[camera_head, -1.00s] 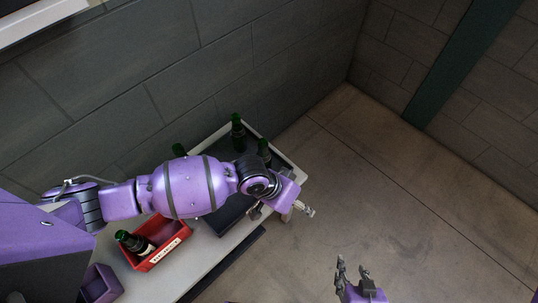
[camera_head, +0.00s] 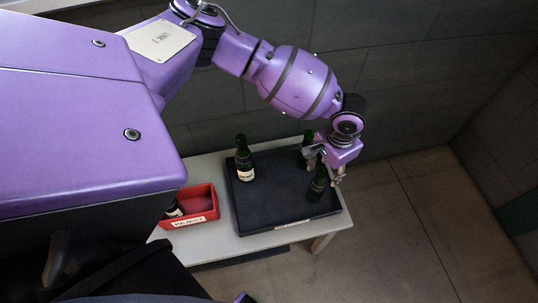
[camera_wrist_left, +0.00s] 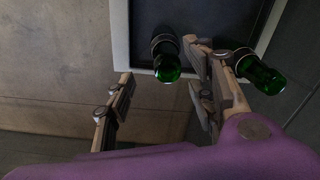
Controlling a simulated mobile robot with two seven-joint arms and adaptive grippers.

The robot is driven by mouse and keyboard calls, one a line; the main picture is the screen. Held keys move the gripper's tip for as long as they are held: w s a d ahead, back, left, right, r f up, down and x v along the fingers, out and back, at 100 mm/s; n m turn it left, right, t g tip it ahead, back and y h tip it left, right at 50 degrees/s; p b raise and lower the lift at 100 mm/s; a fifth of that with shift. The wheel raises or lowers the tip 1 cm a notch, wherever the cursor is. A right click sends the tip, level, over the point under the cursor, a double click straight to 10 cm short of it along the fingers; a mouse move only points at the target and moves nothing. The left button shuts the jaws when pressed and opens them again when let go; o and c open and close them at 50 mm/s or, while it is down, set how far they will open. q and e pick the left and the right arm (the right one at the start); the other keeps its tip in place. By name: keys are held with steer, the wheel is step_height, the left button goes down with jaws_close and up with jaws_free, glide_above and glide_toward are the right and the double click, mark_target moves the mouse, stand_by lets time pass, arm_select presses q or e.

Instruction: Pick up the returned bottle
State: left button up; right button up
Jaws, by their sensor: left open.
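Three dark green bottles stand on the black tray (camera_head: 275,205). One with a pale label (camera_head: 243,162) stands at its left back. A second bottle (camera_head: 306,140) is at the right back, partly hidden by my left gripper. A third bottle (camera_head: 317,186) is at the right, just below the gripper. My left gripper (camera_head: 325,169) is open and empty over the tray's right side. In the left wrist view, one bottle (camera_wrist_left: 165,60) shows in the gap between the open fingers (camera_wrist_left: 158,62); another bottle (camera_wrist_left: 261,73) is outside the right-hand finger. I cannot tell which bottle is the returned one.
A red bin (camera_head: 189,222) labelled REJECT holds a dark bottle (camera_head: 174,209), left of the tray. Both are on a pale table (camera_head: 262,240). A grey block wall (camera_head: 400,110) stands behind. Bare floor (camera_head: 395,245) is open to the right.

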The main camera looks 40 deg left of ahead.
mark_target(321, 181)
arm_select(q)
steer(key=f, duration=0.6)
steer(key=shift+s+a+f, duration=0.2)
steer(key=shift+a+f, duration=0.05)
steer(key=shift+f, duration=0.05)
steer(key=shift+f+b, duration=0.3)
steer(key=shift+f, duration=0.25)
steer(key=shift+c, duration=0.6)
steer(key=c, duration=0.9)
jaws_close()
arm_select(e)
steer(key=shift+s+a+f, duration=0.1)
steer(key=shift+s+f, duration=0.4)
steer(key=shift+s, duration=0.05)
